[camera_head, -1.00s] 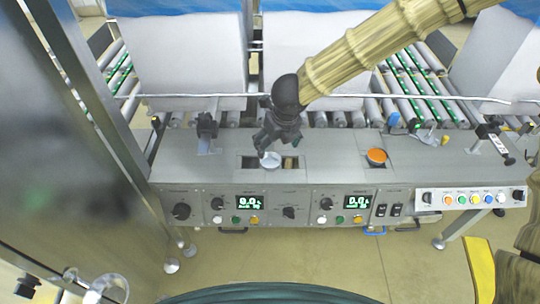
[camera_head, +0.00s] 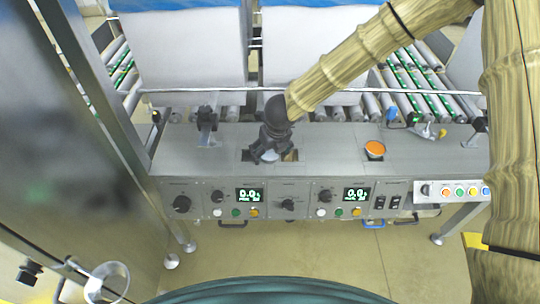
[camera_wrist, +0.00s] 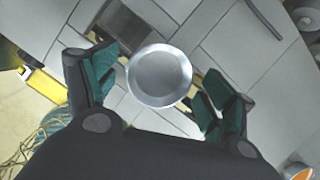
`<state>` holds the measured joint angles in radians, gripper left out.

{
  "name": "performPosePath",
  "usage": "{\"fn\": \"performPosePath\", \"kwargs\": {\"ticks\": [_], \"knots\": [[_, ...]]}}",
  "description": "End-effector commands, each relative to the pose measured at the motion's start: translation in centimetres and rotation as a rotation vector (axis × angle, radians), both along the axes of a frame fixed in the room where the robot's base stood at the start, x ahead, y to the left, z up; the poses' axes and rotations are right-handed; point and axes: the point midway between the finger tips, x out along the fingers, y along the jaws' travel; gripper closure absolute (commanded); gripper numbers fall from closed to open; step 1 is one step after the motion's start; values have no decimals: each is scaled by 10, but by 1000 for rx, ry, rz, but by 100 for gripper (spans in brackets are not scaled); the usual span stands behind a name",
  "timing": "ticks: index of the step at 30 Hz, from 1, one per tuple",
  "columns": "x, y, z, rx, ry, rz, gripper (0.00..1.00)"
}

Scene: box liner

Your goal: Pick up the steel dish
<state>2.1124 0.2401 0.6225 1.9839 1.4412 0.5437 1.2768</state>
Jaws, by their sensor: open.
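The steel dish (camera_wrist: 160,75) is a round, shallow, silvery dish. In the wrist view it sits between the two open fingers of my gripper (camera_wrist: 152,92), a little nearer the left finger, and neither finger clearly touches it. In the head view my gripper (camera_head: 266,156) points down over the machine's top panel, and only part of the dish (camera_head: 270,155) shows under the fingers. The dish is at a rectangular opening (camera_head: 291,155) in the panel. How far the fingertips are above the panel is hard to tell.
An orange round-topped item (camera_head: 374,149) sits on the panel to the right. A dark clamp-like fitting (camera_head: 207,124) stands to the left. Rollers and large white sheets are behind. The front face (camera_head: 290,203) carries knobs, buttons and displays. The panel between opening and orange item is bare.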

Motion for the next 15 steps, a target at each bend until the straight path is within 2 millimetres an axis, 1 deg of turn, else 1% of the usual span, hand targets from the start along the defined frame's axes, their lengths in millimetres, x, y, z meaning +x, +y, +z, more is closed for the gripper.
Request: {"fn": "performPosePath", "kwargs": {"ticks": [6,14,15], "knots": [[0,0,-1,0,0,-1,17],[0,0,-1,0,0,-1,64],[0,0,-1,0,0,-1,65]]}}
